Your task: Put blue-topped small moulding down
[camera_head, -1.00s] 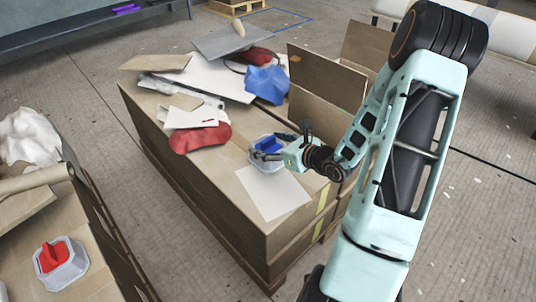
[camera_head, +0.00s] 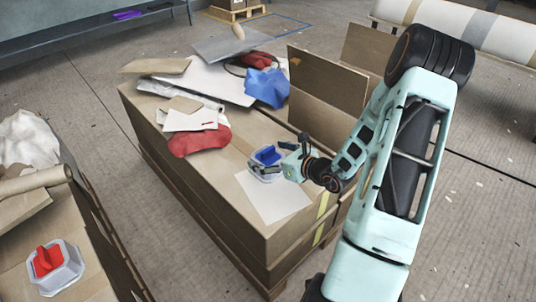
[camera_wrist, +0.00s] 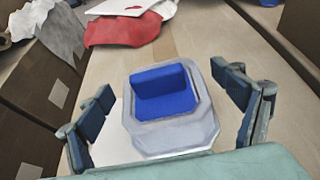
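The small moulding (camera_head: 266,158) has a pale grey body and a blue top. It appears upright on the cardboard-topped stack, over the far end of a white sheet (camera_head: 272,200). In the wrist view the moulding (camera_wrist: 172,134) sits between the two fingers of my gripper (camera_wrist: 168,112), with a visible gap on each side. My gripper is open around it. In the head view my gripper (camera_head: 282,158) reaches it from the right. The moulding's underside is hidden.
A red piece (camera_head: 200,140), white sheets and a blue crumpled piece (camera_head: 267,87) lie farther back on the stack. Open cardboard flaps (camera_head: 326,78) stand behind. A red-topped moulding (camera_head: 56,268) sits on another stack at lower left. The stack's front corner is bare.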

